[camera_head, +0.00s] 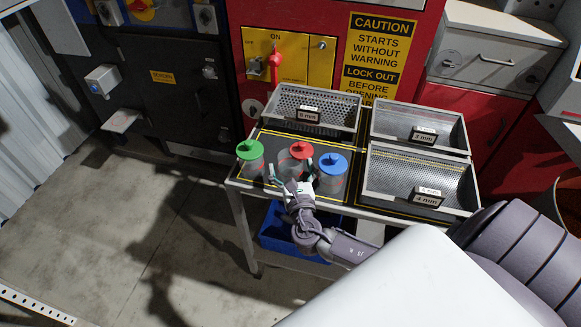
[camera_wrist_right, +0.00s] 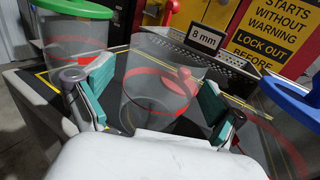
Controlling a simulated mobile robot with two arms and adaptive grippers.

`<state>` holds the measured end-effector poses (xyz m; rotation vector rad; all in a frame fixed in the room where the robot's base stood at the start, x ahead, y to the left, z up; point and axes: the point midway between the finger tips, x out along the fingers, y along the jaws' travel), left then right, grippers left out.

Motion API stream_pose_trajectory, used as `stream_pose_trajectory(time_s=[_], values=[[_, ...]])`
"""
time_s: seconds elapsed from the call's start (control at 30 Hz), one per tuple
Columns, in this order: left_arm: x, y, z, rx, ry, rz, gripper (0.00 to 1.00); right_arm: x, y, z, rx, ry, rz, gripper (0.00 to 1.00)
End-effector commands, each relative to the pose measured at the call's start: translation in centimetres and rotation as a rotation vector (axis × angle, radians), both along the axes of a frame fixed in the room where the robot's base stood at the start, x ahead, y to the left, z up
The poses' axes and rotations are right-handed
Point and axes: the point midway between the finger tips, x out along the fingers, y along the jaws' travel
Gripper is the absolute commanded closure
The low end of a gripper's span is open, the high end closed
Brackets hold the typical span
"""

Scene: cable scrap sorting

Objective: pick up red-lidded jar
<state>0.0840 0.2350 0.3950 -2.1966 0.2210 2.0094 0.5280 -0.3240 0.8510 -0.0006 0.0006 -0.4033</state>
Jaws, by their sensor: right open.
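The red-lidded jar (camera_head: 301,152) stands on the dark table top between the green-lidded jar (camera_head: 250,152) and the blue-lidded jar (camera_head: 332,165). In the right wrist view the clear red-lidded jar (camera_wrist_right: 158,103) is between the fingers, its red ring and knob partly seen through the clear wall. My right gripper (camera_head: 292,180) is open at the front of this jar, one finger on each side. In the right wrist view the gripper (camera_wrist_right: 153,97) shows gaps beside the jar; contact cannot be told. My left gripper is not in view.
The table (camera_head: 237,185) also bears metal trays, including the perforated 8 mm tray (camera_head: 290,93) behind the jars and the front right tray (camera_head: 380,175). The neighbouring jars leave little room beside my fingers. A blue bin (camera_head: 275,240) sits below.

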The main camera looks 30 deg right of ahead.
Motion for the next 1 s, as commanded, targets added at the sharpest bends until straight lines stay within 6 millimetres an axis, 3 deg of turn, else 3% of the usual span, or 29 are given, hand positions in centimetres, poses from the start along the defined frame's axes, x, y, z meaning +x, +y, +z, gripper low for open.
stream_pose_trajectory(time_s=[0.3, 0.7, 1.0], values=[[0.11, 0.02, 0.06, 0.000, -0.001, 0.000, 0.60, 0.51, -0.23, -0.06, 0.000, 0.001, 0.000, 0.07], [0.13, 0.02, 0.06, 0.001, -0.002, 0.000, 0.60, 0.49, -0.23, -0.03, 0.000, 0.001, 0.000, 0.71], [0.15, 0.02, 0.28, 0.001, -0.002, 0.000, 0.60, 0.50, -0.25, 0.80, 0.002, -0.001, 0.000, 0.71]])
